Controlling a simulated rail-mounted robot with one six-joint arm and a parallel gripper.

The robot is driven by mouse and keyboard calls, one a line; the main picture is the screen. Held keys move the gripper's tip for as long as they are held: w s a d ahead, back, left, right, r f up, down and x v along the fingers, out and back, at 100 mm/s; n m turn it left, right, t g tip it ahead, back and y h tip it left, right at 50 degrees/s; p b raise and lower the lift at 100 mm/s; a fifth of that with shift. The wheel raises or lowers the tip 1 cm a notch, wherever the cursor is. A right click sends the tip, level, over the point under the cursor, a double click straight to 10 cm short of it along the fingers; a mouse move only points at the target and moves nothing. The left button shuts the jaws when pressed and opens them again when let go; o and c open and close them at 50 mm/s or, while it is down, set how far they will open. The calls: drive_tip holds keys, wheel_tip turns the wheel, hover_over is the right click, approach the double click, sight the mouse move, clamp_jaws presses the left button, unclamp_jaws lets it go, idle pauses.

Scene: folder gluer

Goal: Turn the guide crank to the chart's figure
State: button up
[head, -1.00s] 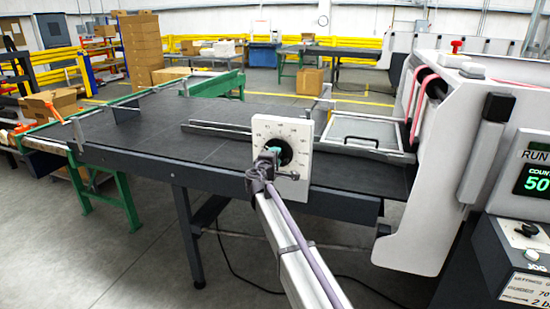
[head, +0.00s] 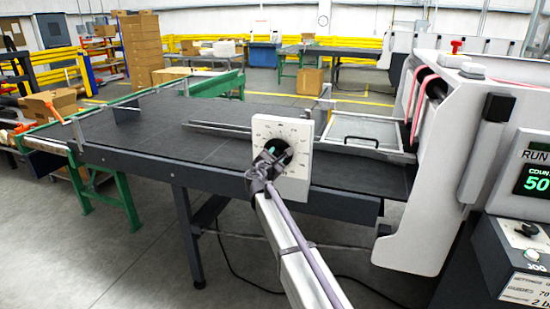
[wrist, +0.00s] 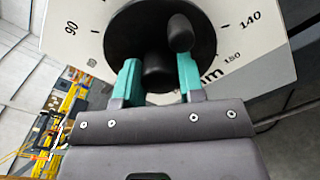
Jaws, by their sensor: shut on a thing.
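The white dial plate (head: 293,184) stands upright on the near side of the dark table, with figures in a ring around a black crank. In the wrist view the guide crank (wrist: 120,35) is a black disc with a hub and a rounded knob (wrist: 180,32). My gripper (wrist: 159,84) has teal fingers on either side of the crank's black middle part and is shut on it. Figures 90, 140 and 150 and "mm" show; the lower scale is hidden by my gripper. The chart (head: 526,288) at the lower right reads "GUIDES 70", cut by the picture edge.
A long guide rail (head: 225,130) lies across the table (head: 150,125) behind the dial. The white machine housing (head: 450,165) with pink belts stands close on the right. A control panel (head: 532,178) with green digits is at the right edge.

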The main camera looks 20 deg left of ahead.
drive_tip(key=shift+n, duration=0.5)
drive_tip(key=o, duration=0.9)
drive_tip(key=shift+o, duration=0.2)
drive_tip(key=s, duration=1)
drive_tip(key=shift+s+d, duration=0.2)
drive_tip(key=shift+s, duration=0.2)
